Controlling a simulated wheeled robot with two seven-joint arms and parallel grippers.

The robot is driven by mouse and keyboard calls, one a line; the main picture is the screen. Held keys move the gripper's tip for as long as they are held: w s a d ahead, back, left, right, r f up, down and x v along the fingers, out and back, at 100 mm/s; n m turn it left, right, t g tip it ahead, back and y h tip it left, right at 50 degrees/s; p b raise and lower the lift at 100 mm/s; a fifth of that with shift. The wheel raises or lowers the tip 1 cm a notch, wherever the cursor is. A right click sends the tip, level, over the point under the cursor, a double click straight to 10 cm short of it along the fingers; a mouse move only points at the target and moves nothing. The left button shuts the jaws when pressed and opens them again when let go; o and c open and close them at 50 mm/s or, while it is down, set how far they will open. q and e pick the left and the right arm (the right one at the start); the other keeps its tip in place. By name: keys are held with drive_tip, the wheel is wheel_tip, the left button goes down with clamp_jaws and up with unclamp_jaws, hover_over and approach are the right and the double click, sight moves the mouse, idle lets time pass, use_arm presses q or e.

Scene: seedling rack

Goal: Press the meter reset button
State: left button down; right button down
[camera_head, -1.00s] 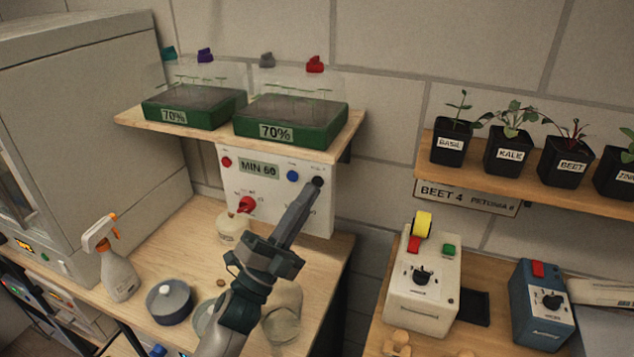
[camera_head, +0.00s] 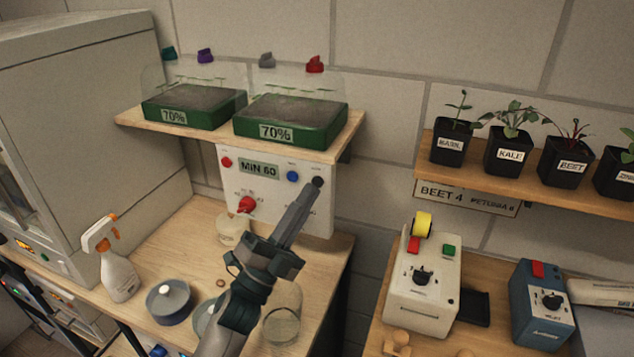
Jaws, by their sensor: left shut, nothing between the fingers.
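A white meter panel (camera_head: 262,218) stands against the wall under the tray shelf, with a display (camera_head: 258,169) reading "MIN 60". It carries a red button (camera_head: 227,162), a blue button (camera_head: 292,176), a dark button (camera_head: 317,182) at the upper right and a red knob (camera_head: 246,205). The small labels are too blurred to read. My left gripper (camera_head: 314,188) is shut and empty, its tips just below the dark button. I cannot tell whether they touch it. The gripper hides part of the panel's lower right. My right gripper is not in view.
Two green seedling trays (camera_head: 290,127) stand on the wooden shelf (camera_head: 350,138) above the panel. A spray bottle (camera_head: 118,275), a grey lidded pot (camera_head: 170,302) and glass jars (camera_head: 283,312) stand on the bench. A white device (camera_head: 424,285) and a blue device (camera_head: 541,305) stand at right.

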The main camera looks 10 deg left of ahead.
use_arm(q)
drive_tip(key=shift+w+d, duration=0.15)
drive_tip(key=shift+w, duration=0.6)
idle(1.6)
drive_tip(key=shift+s, duration=0.75)
drive_tip(key=shift+s+a, duration=0.1)
drive_tip(key=shift+a, duration=0.1)
drive_tip(key=s, duration=0.2)
drive_tip(key=s+a, duration=0.1)
drive_tip(key=s, duration=0.1)
drive_tip(key=shift+s+p, duration=0.3)
drive_tip(key=shift+s, duration=0.1)
idle(0.8)
